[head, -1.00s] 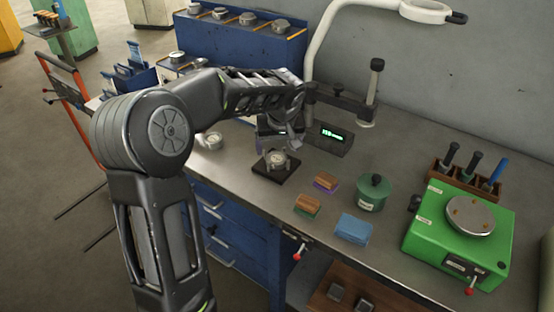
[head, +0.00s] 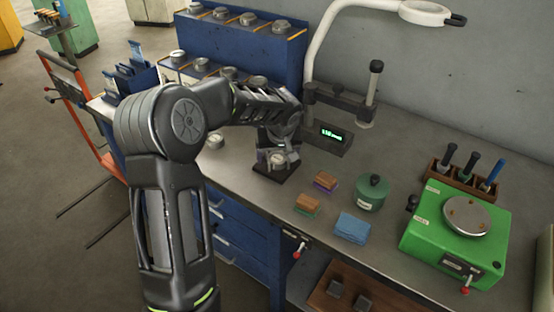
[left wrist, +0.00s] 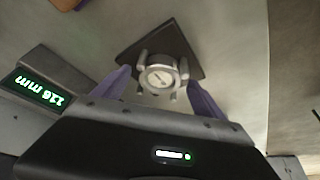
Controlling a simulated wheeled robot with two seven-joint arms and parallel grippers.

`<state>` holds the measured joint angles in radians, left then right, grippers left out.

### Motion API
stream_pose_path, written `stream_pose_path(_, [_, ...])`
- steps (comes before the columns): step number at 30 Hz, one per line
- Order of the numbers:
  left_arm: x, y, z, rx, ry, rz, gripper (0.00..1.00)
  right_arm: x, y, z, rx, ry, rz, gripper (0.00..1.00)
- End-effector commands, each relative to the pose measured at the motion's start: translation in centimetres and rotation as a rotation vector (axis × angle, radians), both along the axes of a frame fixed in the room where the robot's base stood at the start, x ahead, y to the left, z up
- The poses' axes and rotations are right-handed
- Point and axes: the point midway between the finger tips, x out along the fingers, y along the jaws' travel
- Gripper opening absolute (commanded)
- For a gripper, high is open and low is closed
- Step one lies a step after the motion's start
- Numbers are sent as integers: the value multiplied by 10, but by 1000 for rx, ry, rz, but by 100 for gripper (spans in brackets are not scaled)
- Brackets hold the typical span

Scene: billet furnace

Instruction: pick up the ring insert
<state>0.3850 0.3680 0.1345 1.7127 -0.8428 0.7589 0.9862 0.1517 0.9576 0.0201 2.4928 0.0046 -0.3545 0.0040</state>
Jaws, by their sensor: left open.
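The ring insert (left wrist: 160,77) is a small round metal piece held among the prongs of a stand on a dark square base (left wrist: 188,52). In the head view the ring insert (head: 277,160) sits on its dark base (head: 268,174) on the bench, partly hidden by my gripper. My left gripper (head: 277,150) is right above it, pointing down. In the left wrist view its two purple fingers (left wrist: 158,88) are spread apart, one on each side of the insert, and look apart from it. My right gripper is not in view.
A gauge with a green display (head: 333,133) stands close to the right of the gripper. Brushes with wooden backs (head: 308,204), a green tin (head: 372,192), a blue cloth (head: 352,227) and a green machine (head: 455,228) are on the bench to the right. Several round pieces stand on the blue rack (head: 240,45).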

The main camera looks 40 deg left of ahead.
Motion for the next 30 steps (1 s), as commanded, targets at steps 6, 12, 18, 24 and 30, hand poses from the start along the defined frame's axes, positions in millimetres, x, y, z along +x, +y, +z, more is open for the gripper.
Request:
stream_pose_path(6, [0,0,0,0,0,0,81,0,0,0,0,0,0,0])
stream_pose_path(12, [0,0,0,0,0,0,75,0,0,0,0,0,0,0])
stream_pose_path(18, [0,0,0,0,0,0,58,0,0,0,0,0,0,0])
stream_pose_path(24, [0,0,0,0,0,0,42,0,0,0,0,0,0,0])
stream_pose_path(30, [0,0,0,0,0,0,25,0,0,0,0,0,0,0])
